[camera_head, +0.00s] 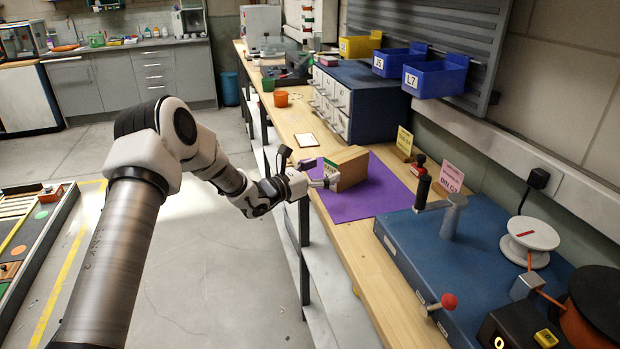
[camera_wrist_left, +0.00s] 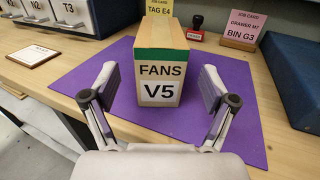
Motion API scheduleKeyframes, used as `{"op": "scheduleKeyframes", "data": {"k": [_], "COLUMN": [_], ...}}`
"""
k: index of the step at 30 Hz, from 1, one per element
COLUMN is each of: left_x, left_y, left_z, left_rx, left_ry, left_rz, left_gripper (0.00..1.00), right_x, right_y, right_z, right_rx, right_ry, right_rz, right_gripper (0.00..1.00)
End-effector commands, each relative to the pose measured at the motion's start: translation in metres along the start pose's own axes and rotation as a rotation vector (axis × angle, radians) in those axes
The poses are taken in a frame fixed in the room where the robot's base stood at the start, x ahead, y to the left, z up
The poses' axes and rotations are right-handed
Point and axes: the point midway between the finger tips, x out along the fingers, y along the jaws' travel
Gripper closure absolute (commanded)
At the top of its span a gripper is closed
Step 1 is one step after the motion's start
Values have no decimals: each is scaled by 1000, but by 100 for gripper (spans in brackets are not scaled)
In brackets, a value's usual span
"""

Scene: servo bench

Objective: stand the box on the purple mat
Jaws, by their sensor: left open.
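The box (camera_wrist_left: 162,70) is brown cardboard with a green band and a label reading FANS V5. It stands upright on the purple mat (camera_wrist_left: 215,120), and in the head view the box (camera_head: 350,162) is on the left part of the mat (camera_head: 385,195). My left gripper (camera_head: 328,172) is open at the box's near face. In the left wrist view its two fingers (camera_wrist_left: 163,88) spread on either side of the box's label, with gaps visible between fingers and box. My right gripper is not in view.
A blue machine (camera_head: 445,250) with a lever and red knob stands nearer on the bench. A blue drawer cabinet (camera_head: 375,95) stands behind the mat. Card stands (camera_head: 452,177) and a red stamp (camera_head: 419,165) line the wall side.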

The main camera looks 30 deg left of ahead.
Motion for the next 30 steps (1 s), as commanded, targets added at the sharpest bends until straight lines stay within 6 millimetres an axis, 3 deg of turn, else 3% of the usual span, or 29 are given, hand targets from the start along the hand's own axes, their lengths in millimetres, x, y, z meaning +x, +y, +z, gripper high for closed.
{"op": "scheduleKeyframes", "data": {"k": [3,9,30], "left_x": [-31,-59,-61], "left_y": [1,0,0], "left_z": [0,0,0], "left_rx": [-6,-2,0], "left_ry": [-3,-1,0], "left_rz": [3,1,-1], "left_gripper": [15,15,15], "right_x": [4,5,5], "right_y": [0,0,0], "right_z": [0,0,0], "right_rx": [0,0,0], "right_ry": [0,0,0], "right_rz": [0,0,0], "right_gripper": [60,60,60]}}
